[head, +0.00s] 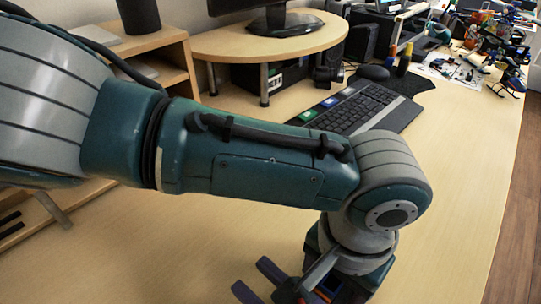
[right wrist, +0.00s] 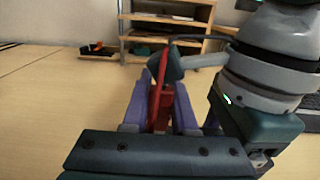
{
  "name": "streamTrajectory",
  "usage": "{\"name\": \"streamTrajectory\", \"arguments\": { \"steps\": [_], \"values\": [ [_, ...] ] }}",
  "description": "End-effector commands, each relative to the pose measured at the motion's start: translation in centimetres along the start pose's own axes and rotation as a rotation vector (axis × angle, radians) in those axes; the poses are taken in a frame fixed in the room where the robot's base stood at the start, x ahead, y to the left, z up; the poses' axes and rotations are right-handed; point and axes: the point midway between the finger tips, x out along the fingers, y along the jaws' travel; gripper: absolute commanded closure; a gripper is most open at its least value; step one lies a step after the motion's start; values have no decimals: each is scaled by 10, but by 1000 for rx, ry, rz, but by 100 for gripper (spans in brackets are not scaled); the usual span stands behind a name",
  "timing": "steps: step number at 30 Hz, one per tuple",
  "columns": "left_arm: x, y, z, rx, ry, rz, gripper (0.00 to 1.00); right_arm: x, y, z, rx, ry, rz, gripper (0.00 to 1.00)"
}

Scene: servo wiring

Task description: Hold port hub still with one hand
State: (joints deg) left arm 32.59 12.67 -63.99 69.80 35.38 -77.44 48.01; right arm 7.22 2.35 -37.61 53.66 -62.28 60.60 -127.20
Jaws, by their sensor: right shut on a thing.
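In the right wrist view, my right gripper (right wrist: 160,94) has its two purple fingers closed on either side of a narrow red part (right wrist: 161,103). The red part stands upright between them; I cannot tell for sure that it is the port hub. In the head view, purple fingers (head: 258,281) show at the bottom edge, and what they hold is not clear there. My left arm crosses the head view from the left and bends down beside them. The wrist of my left gripper shows close on the right in the right wrist view, but its fingertips are not clear.
A keyboard (head: 372,108) lies on the wooden table (head: 455,180) behind my left arm. A monitor stand (head: 285,24) is on a round raised shelf (head: 222,43) at the back. Several small tools and parts crowd the far right.

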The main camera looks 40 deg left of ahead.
Motion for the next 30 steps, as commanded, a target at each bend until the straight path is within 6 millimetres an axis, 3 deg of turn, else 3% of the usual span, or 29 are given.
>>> {"name": "streamTrajectory", "arguments": {
  "steps": [20, 30],
  "values": [
    [3, -4, 1, 2, 0, -9, 98, 2, -1, 41, -7, -17, 5, 100],
    [4, -5, 2, 6, -1, -12, 98, 2, -2, 46, -10, -17, 2, 100]
  ]
}}
